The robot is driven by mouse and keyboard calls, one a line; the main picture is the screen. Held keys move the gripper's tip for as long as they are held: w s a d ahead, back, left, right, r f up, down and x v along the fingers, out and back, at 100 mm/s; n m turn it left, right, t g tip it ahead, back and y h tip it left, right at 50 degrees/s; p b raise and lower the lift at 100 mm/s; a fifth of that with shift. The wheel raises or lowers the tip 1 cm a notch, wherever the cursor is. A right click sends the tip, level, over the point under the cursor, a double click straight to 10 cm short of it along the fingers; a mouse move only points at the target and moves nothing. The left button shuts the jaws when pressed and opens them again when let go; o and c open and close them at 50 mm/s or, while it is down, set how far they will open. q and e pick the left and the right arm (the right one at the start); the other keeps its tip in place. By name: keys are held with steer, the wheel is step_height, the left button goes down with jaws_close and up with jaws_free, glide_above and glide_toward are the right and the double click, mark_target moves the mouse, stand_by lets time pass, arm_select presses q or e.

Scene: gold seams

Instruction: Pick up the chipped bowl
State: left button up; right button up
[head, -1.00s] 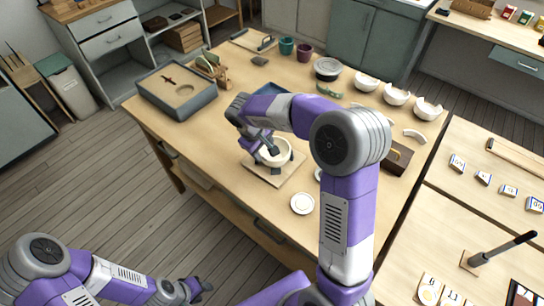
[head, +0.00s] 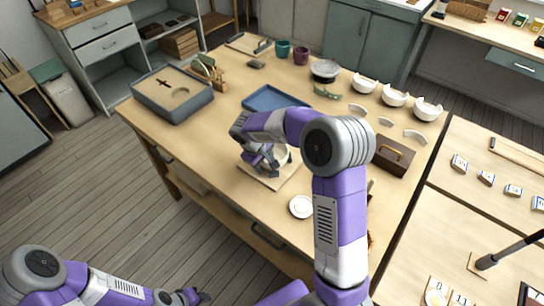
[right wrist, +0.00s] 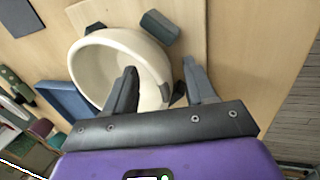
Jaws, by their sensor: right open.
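A cream bowl (right wrist: 98,72) sits on a square wooden board on the table. In the head view the bowl (head: 283,158) is partly hidden by my right gripper (head: 264,162). My right gripper (right wrist: 160,70) is open at the bowl's rim. In the right wrist view one finger overlaps the inside of the bowl and the other is outside its wall, so the rim lies between them. Contact cannot be told. Dark grey blocks (right wrist: 160,27) stand around the bowl. Three white bowls with broken rims (head: 394,96) stand at the table's back right. My left gripper (head: 192,298) is low at the left, away from the table.
A blue tray (head: 262,99) lies behind the board. A grey sand box (head: 172,108) is at the table's left. A small white dish (head: 301,207) is near the front edge, and a brown wooden box (head: 393,158) is at the right.

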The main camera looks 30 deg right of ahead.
jaws_close()
steer(key=shift+r, duration=0.1)
